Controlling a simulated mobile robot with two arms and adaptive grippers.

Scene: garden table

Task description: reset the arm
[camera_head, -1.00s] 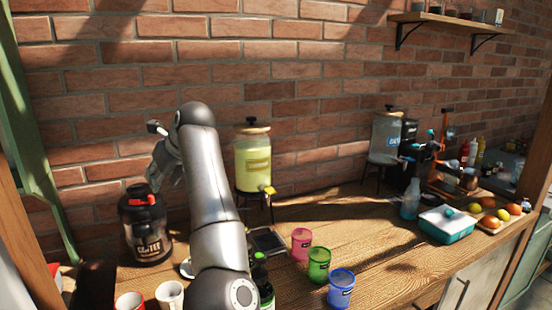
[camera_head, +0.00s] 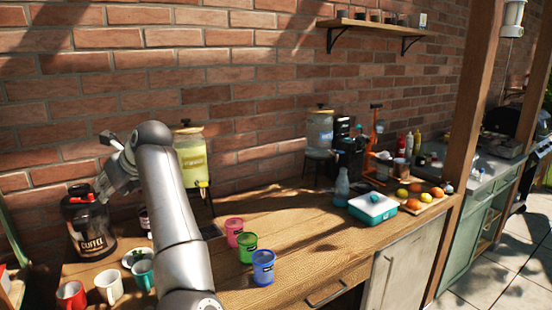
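My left arm (camera_head: 170,215) rises from the bottom of the head view and bends at the top. My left gripper (camera_head: 106,188) hangs at the upper left, in front of the brick wall and close to the top of the dark coffee jug (camera_head: 92,230). The gripper is small and seen from behind and the side, so I cannot tell whether its fingers are open or shut, or whether it touches the jug. I see nothing clearly held in it. My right gripper is not in view.
Red (camera_head: 71,295), white (camera_head: 109,286) and teal (camera_head: 143,273) mugs stand at the front left. Pink (camera_head: 234,231), green (camera_head: 247,248) and blue (camera_head: 263,267) cups stand right of my arm. A lemonade dispenser (camera_head: 193,160) stands behind. The table's middle (camera_head: 300,225) is clear.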

